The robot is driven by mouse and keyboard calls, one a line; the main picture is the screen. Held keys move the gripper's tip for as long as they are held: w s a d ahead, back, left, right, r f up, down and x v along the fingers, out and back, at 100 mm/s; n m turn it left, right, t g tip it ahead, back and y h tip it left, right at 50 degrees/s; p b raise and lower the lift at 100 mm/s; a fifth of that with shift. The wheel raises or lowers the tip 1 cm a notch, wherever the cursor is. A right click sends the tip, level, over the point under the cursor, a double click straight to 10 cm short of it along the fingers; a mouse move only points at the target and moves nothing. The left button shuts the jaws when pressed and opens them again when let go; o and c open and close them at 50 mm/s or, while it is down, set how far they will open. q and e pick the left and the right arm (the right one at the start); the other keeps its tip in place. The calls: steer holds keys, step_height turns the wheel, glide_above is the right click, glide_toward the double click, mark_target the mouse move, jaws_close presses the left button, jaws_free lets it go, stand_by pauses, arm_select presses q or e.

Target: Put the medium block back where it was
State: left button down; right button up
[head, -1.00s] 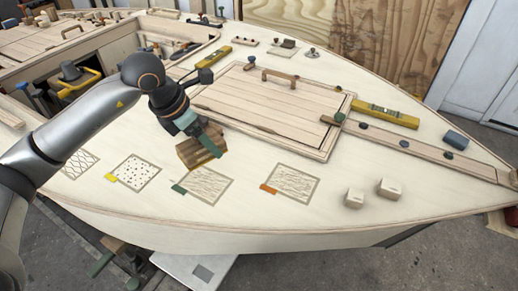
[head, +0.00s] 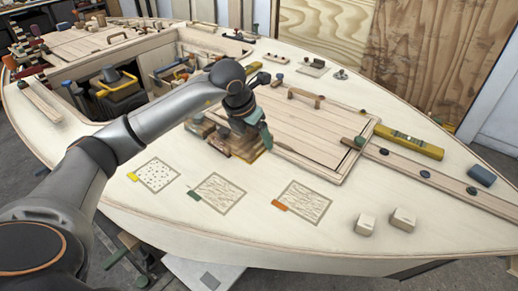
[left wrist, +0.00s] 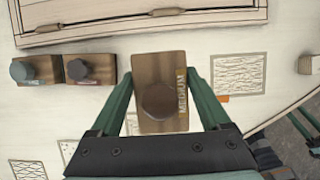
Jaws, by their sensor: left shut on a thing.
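The medium block (head: 240,143) is a brown wooden block with a round knob and yellow MEDIUM lettering, which reads clearly in the left wrist view (left wrist: 148,70). My left gripper (head: 257,138) is shut on it, with a green finger on either side of the block in the left wrist view (left wrist: 160,88). The block is at the near left corner of the hatch, in line with two similar knobbed blocks (left wrist: 37,72) (left wrist: 91,70) to its left. Whether its underside touches the deck I cannot tell.
Three textured patches with yellow (head: 158,175), green (head: 218,194) and orange (head: 304,203) tags lie on the near deck. The hatch (head: 310,130) is just right of the block. Two pale blocks (head: 365,225) (head: 402,220) stand at right. A yellow level (head: 412,143) lies beyond.

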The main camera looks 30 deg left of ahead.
arm_select(q)
steer(key=w+f, duration=0.1)
steer(key=f, duration=0.1)
steer(key=w+a+f, duration=0.1)
steer(key=w, duration=0.1)
steer(key=w+a+f, duration=0.1)
steer(key=f, duration=0.1)
steer(key=shift+w+f, duration=0.25)
steer(key=shift+f, duration=0.1)
steer(key=shift+w+a+f, duration=0.1)
steer(key=shift+w+f, duration=0.05)
steer(key=shift+f, duration=1.5)
steer(key=shift+f, duration=0.15)
jaws_free()
steer(key=shift+r, duration=0.3)
steer(key=v, duration=1.1)
steer(key=shift+s+r, duration=0.2)
steer(key=shift+r, duration=0.15)
